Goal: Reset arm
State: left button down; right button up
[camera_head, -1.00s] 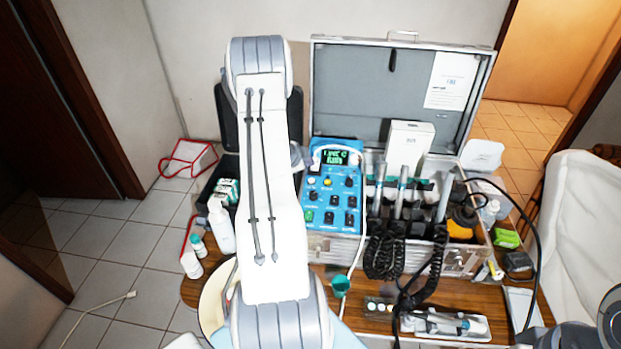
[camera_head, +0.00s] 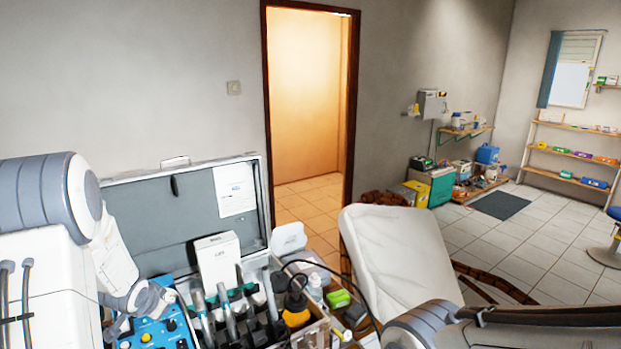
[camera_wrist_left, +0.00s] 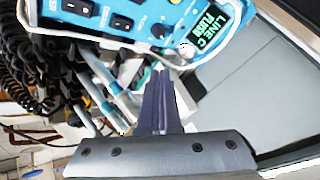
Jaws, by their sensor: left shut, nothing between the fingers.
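My left arm fills the left edge of the head view, and its gripper (camera_head: 112,328) hangs over the blue dental control unit (camera_head: 160,331), partly cut off by the arm. In the left wrist view the two dark fingers (camera_wrist_left: 160,72) are pressed together with nothing between them. They point at the lower edge of the blue unit (camera_wrist_left: 140,32), close to its lit display; I cannot tell whether they touch it. Part of my right arm (camera_head: 500,330) shows at the bottom right of the head view. Its gripper is out of frame.
The open case (camera_head: 205,204) holds a white box (camera_head: 217,262) and several handpieces beside the blue unit. A black cable loops at its right. A white dental chair (camera_head: 398,250) stands right of it. Tiled floor (camera_head: 545,250) is open further right.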

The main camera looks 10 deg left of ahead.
pick_arm(q)
jog(key=s+d+r+n+g+h, duration=0.1)
jog(key=s+d+r, duration=0.1)
jog(key=d, duration=0.5)
jog(key=s+d+r+n+g, duration=0.1)
jog(key=s+d, duration=0.2)
jog(key=d, duration=0.3)
jog(key=s+d+r+m+g+h+b, duration=0.1)
jog(key=s+d+r+m+g, duration=0.1)
jog(key=s+d, duration=0.9)
jog(key=s+d+r+m+g+h+b, duration=0.1)
jog(key=s+d+r+m+g, duration=0.2)
jog(key=s+d, duration=0.9)
jog(key=d+m, duration=0.1)
jog(key=d, duration=0.1)
jog(key=shift+s+d+h, duration=0.25)
jog(key=shift+d+h, duration=0.05)
jog(key=shift+h, duration=0.1)
